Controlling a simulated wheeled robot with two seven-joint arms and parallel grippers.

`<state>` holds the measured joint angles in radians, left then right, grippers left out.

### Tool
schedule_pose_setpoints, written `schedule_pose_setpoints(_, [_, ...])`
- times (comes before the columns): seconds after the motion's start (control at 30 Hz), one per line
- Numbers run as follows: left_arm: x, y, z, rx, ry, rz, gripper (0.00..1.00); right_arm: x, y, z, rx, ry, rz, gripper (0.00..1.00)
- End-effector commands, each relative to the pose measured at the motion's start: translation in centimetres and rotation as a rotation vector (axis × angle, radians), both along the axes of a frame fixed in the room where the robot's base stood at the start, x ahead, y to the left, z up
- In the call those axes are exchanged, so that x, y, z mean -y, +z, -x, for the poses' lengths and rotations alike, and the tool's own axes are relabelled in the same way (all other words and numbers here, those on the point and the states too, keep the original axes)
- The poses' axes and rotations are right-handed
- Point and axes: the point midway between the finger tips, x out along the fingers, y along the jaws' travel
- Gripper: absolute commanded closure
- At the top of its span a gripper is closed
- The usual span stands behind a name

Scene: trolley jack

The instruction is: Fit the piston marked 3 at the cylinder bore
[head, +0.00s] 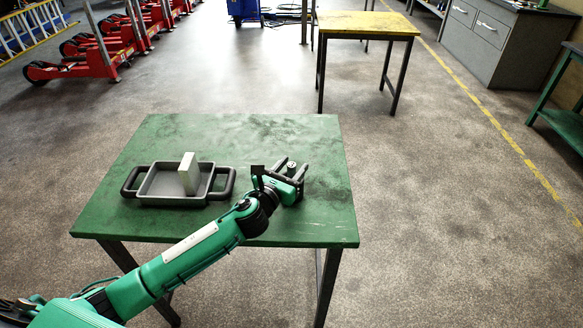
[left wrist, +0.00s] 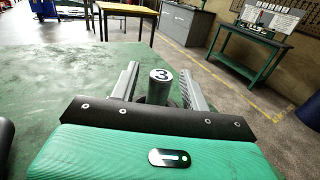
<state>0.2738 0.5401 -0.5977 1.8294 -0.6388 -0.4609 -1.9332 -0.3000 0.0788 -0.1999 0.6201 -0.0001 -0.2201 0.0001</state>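The piston marked 3 (left wrist: 160,85) is a short grey cylinder with a white end face bearing a dark-ringed 3. It stands upright over the green table, between the fingers of my left gripper (left wrist: 158,82), with a gap on each side. In the head view the grey top of the piston (head: 291,166) shows between the fingers of my left gripper (head: 285,172). This gripper is open around the piston. A dark shape surrounds the piston's lower part; its base is partly hidden. I cannot make out the cylinder bore. My right gripper is not in view.
A grey tray (head: 160,199) with black handles holds a pale upright block (head: 188,173), left of my gripper on the green table (head: 200,135). The table's back and right parts are clear. A yellow-topped table (head: 368,23) stands farther back.

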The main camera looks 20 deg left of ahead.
Motion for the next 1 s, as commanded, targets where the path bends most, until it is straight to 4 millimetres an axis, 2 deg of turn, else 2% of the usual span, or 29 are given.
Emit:
schedule_pose_setpoints(0.27, [0.0, -0.1, 0.0, -0.002, 0.000, 0.000, 0.53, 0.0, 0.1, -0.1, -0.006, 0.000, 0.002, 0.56])
schedule_pose_setpoints(0.33, [0.0, -0.2, 0.1, -0.002, 0.000, 0.000, 0.53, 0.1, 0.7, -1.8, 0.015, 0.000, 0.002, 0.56])
schedule_pose_setpoints(0.7, [-1.8, -0.3, 8.4, -0.003, -0.001, -0.003, 0.53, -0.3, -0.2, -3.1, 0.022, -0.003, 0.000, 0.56])
schedule_pose_setpoints(0.9, [-2.5, -0.3, 11.6, -0.003, 0.000, -0.002, 0.53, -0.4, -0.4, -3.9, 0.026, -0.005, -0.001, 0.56])
schedule_pose_setpoints(1.0, [-2.8, -0.2, 12.6, -0.002, 0.000, -0.001, 0.53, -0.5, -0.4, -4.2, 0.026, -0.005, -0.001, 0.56])
